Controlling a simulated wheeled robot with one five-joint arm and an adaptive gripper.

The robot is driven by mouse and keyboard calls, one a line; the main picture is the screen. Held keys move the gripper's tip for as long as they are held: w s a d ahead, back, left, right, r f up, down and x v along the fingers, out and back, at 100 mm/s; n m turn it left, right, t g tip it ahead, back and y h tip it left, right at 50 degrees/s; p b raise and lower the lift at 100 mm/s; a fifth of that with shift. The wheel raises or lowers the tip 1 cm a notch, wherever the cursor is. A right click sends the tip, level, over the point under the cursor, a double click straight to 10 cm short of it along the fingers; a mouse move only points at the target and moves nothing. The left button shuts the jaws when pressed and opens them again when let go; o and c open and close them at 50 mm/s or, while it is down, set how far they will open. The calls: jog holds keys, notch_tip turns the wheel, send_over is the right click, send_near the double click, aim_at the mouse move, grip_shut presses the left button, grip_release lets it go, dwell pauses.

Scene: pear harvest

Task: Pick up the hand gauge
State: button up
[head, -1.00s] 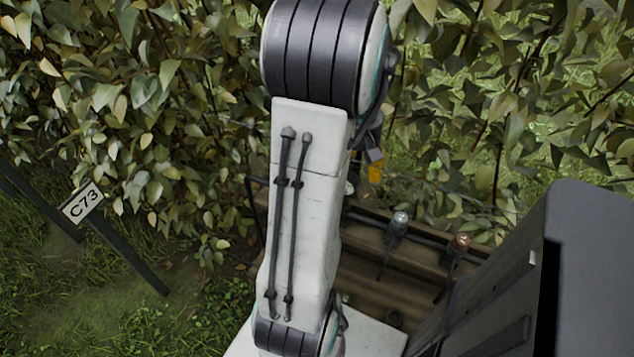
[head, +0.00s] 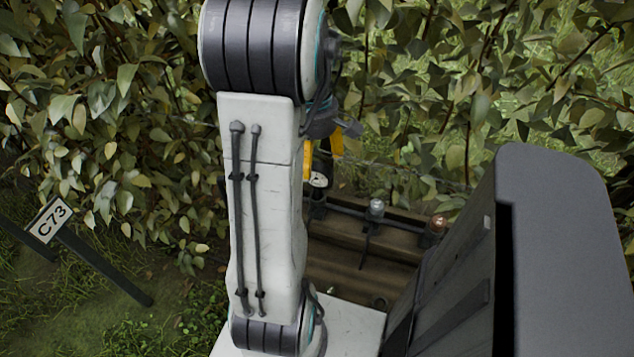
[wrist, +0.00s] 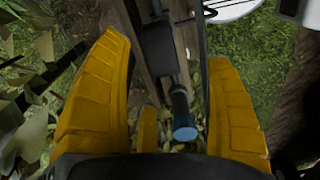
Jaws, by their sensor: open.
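A small gauge with a round pale dial (head: 318,180) stands at the left end of a dark rail on a wooden crate, partly hidden behind my arm in the head view. It appears to be the hand gauge. My gripper (head: 323,152) is just above it, with its yellow fingers pointing down and apart. In the wrist view my gripper (wrist: 165,52) is open, and a dark tool with a blue round end (wrist: 184,132) shows between the fingers. I cannot tell whether this tool is the gauge, or whether either finger touches it.
The wooden crate (head: 345,262) also carries a silver-topped tool (head: 376,207) and a copper-topped tool (head: 437,224) on its rail. A dark upright panel (head: 560,260) stands at the right. Leafy hedge lies behind, and a C73 sign (head: 48,220) stands at the left.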

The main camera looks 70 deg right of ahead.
aim_at(319, 176)
jog(key=f, duration=0.2)
jog(key=s+f, duration=0.1)
jog(key=f, duration=0.2)
jog(key=shift+f+b, duration=0.1)
jog(key=shift+b, duration=0.3)
jog(key=shift+f, duration=0.65)
jog(key=c, duration=1.4)
jog(key=shift+d+r, duration=0.1)
jog(key=shift+r, duration=0.05)
